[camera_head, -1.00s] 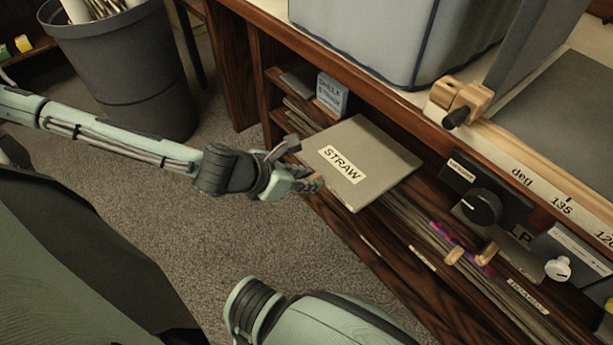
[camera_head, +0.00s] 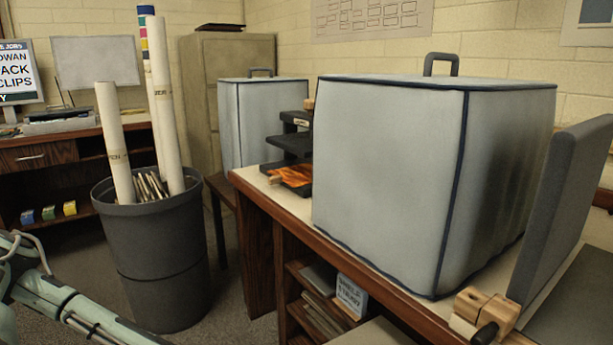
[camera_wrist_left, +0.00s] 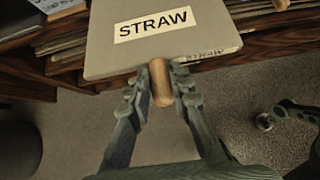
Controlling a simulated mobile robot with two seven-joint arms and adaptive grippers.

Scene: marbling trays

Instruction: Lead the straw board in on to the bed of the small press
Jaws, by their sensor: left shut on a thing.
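The straw board (camera_wrist_left: 205,38) is a flat grey-beige board with a "STRAW" label. In the left wrist view my left gripper (camera_wrist_left: 162,95) is shut on the wooden peg (camera_wrist_left: 161,80) at the board's near edge. In the head view only a corner of the board (camera_head: 374,333) shows at the bottom edge, and the left gripper is out of the picture. A small black press-like device (camera_head: 292,145) stands on the bench behind the large cover, partly hidden. An orange-and-black patterned flat surface (camera_head: 291,174) lies at its foot.
A large grey covered box (camera_head: 385,170) fills the bench front, with a smaller covered box (camera_head: 262,110) behind. A wooden clamp-like block (camera_head: 487,308) sits at the bench edge. A dark bin (camera_head: 160,250) with paper rolls stands left on the floor. Open shelves (camera_head: 300,325) lie under the bench.

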